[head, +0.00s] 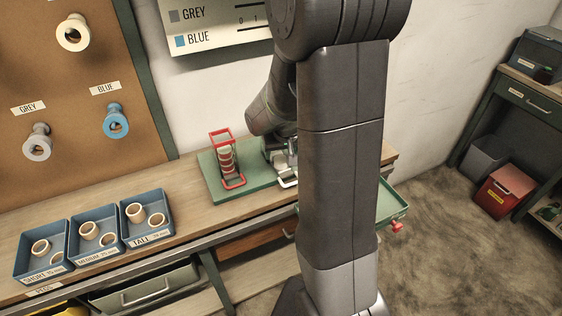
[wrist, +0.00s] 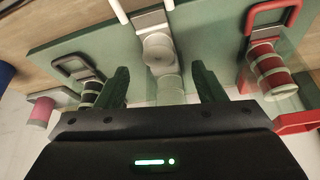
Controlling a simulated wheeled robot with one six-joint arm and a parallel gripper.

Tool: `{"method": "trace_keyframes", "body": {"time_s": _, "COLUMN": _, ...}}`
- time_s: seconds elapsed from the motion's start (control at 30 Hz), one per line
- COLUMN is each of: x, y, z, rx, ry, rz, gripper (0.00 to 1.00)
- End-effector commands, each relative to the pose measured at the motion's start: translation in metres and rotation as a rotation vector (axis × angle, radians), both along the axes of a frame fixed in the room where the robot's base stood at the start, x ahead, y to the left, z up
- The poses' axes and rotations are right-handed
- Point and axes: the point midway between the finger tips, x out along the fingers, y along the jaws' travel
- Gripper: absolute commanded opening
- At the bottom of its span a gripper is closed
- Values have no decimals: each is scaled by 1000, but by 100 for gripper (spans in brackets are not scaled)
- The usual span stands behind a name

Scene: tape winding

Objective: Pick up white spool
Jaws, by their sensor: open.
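In the wrist view, a pale white spool (wrist: 158,53) is in the middle holder on the green board (wrist: 120,38), ahead of my gripper. My gripper (wrist: 163,80) is open, its two dark green fingers apart. A translucent pale round shape (wrist: 169,92) shows between the fingers; I cannot tell whether they touch it. In the head view, my arm hides most of this area, and only part of the gripper end shows by the board (head: 210,186). Another whitish spool (head: 72,33) hangs on the pegboard at the upper left.
A red-framed holder with a red-and-white spool (wrist: 268,72) stands to the right. A black-framed holder with a dark spool (wrist: 91,93) and a pink spool (wrist: 41,110) are at left. Blue trays (head: 40,276) of cores line the bench. Grey (head: 37,146) and blue (head: 116,124) spools hang on pegs.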

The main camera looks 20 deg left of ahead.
Motion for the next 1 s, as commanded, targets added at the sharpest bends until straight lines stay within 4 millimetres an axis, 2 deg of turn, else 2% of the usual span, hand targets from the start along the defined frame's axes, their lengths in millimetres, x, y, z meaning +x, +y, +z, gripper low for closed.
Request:
{"method": "trace_keyframes", "body": {"time_s": 0.17, "x": 3, "y": 1, "z": -9, "rx": -2, "ry": 1, "rz": 0, "gripper": 63}}
{"method": "trace_keyframes", "body": {"time_s": 0.5, "x": 15, "y": 8, "z": -45, "rx": -1, "ry": 2, "rz": 0, "gripper": 63}}
{"method": "trace_keyframes", "body": {"time_s": 0.87, "x": 17, "y": 9, "z": -50, "rx": 1, "ry": -1, "rz": 0, "gripper": 63}}
{"method": "trace_keyframes", "body": {"time_s": 1.0, "x": 17, "y": 9, "z": -50, "rx": 1, "ry": -1, "rz": 0, "gripper": 35}}
